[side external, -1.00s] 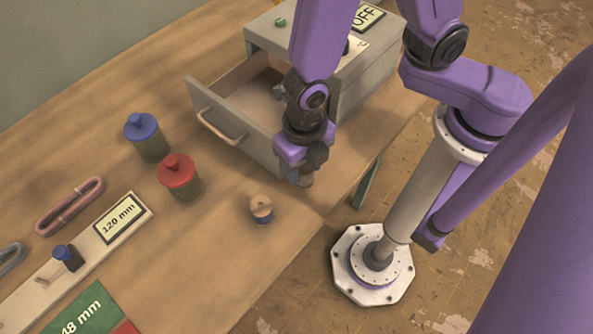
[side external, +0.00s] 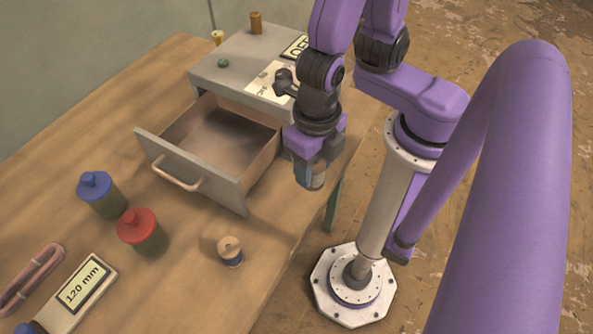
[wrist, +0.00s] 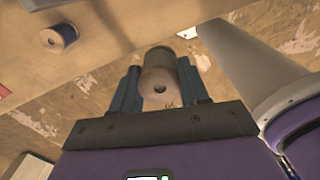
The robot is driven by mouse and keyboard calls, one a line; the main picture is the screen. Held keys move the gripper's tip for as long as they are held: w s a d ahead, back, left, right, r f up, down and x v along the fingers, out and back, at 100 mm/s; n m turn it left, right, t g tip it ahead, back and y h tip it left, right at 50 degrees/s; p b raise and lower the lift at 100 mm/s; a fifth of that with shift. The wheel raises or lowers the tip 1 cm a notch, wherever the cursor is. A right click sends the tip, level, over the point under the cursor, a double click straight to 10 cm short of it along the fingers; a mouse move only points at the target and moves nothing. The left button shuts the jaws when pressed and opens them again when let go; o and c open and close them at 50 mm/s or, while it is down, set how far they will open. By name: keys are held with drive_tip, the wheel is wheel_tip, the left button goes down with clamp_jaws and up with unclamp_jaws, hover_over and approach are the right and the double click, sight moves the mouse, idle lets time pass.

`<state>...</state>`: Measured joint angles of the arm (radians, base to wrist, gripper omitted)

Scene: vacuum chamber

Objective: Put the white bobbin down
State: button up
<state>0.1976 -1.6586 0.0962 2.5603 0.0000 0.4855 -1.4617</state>
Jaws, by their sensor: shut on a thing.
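My gripper (side external: 312,178) is shut on a bobbin, with one finger on each side of it in the wrist view. The held white bobbin (wrist: 160,78) looks pale greyish-tan in this light, with a round end and a dark centre hole. In the side view it is mostly covered by the fingers. My gripper holds it raised, near the table's right edge, to the right of the open drawer. A second bobbin, with blue winding and a wooden top (side external: 229,250), stands on the table; it also shows in the wrist view (wrist: 58,38).
The grey cabinet (side external: 210,73) has its drawer (side external: 200,170) pulled out and empty. A blue-lidded jar (side external: 98,190), a red-lidded jar (side external: 140,228), a pink loop (side external: 32,275) and a 120 mm plate (side external: 98,268) lie left. Table (side external: 285,212) around the standing bobbin is clear.

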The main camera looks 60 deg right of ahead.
drive_tip(key=shift+s+d+r, duration=0.75)
drive_tip(key=shift+s+d, duration=0.4)
drive_tip(key=shift+d, duration=0.1)
drive_tip(key=m, duration=0.9)
approach(222, 153)
drive_tip(key=shift+f, duration=2.4)
drive_tip(key=shift+f, duration=0.1)
drive_tip(key=o, duration=1)
drive_tip(key=shift+o, duration=0.2)
wheel_tip(222, 153, up, 12)
